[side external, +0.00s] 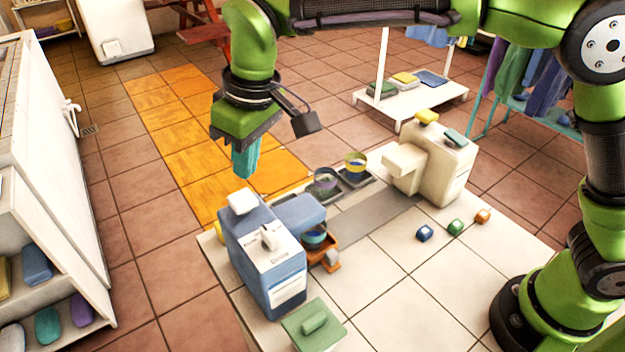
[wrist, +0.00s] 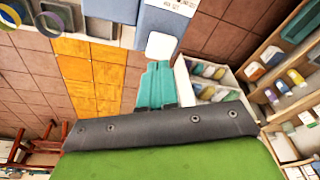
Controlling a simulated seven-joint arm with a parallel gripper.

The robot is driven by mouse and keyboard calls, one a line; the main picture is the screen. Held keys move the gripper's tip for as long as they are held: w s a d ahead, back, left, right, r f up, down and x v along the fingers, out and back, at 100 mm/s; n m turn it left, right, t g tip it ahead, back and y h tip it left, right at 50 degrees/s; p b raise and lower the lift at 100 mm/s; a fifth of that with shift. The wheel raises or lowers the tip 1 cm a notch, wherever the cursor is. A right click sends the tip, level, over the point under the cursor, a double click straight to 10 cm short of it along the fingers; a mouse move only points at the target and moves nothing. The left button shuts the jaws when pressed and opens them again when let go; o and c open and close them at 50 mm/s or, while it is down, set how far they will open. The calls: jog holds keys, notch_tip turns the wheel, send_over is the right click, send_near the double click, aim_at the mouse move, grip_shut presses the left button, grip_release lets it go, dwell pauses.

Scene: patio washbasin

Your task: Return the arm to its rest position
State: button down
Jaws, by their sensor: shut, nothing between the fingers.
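My gripper (side external: 245,160) hangs in the air in the side external view, above and behind the blue dispenser-like machine (side external: 262,250), with its teal fingers pointing down. The fingers are together and hold nothing. In the wrist view, the teal fingers of my gripper (wrist: 155,85) show past the dark bar of the hand, shut and empty. The blue machine also shows at the top of the wrist view (wrist: 165,18). My gripper looks apart from the machine and the table.
A cream machine (side external: 432,158) stands at the table's far right. Small cubes (side external: 455,227) lie on the tiled table (side external: 400,290). A white cabinet (side external: 45,150) stands left.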

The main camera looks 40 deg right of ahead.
jog(key=s+d+m+t, duration=0.1)
jog(key=s+d+m, duration=0.2)
jog(key=d, duration=0.6)
jog(key=s+d+m+t, duration=0.2)
jog(key=s+d+m, duration=0.1)
jog(key=s+d, duration=0.5)
jog(key=s+d+r+m+t, duration=0.1)
jog(key=s+d, duration=0.4)
jog(key=d, duration=0.6)
jog(key=shift+s+m+t+y, duration=0.3)
jog(key=shift+m+t, duration=0.3)
jog(key=shift+m, duration=0.6)
jog(key=shift+r, duration=0.1)
